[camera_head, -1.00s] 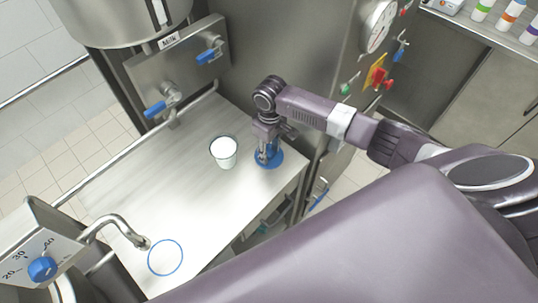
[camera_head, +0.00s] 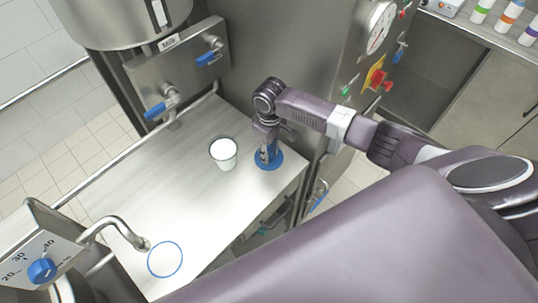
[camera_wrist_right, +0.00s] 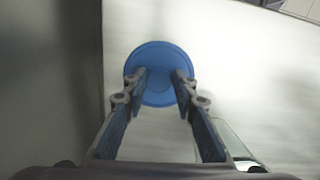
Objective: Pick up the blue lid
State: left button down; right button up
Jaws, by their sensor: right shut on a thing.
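The blue lid (camera_head: 268,161) is a flat round disc at the right end of the steel counter, near its edge. My right gripper (camera_head: 268,152) points down over it. In the right wrist view the lid (camera_wrist_right: 157,60) lies beyond the fingertips (camera_wrist_right: 160,80), which are closed in on its middle from both sides. The right gripper is shut on the lid. In the head view the gripper hides part of the lid, and I cannot tell whether the lid is clear of the counter. My left gripper is not in view.
A white-filled cup (camera_head: 224,153) stands on the counter (camera_head: 170,190) just left of the lid; its edge shows in the right wrist view (camera_wrist_right: 235,140). A blue ring mark (camera_head: 165,259) is at the front left, near a metal spout (camera_head: 128,232). The machine wall rises behind.

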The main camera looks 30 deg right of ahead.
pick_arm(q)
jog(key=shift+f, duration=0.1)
pick_arm(e)
jog(key=shift+s+d+f, duration=0.1)
jog(key=shift+s+f, duration=0.15)
jog(key=shift+s, duration=0.05)
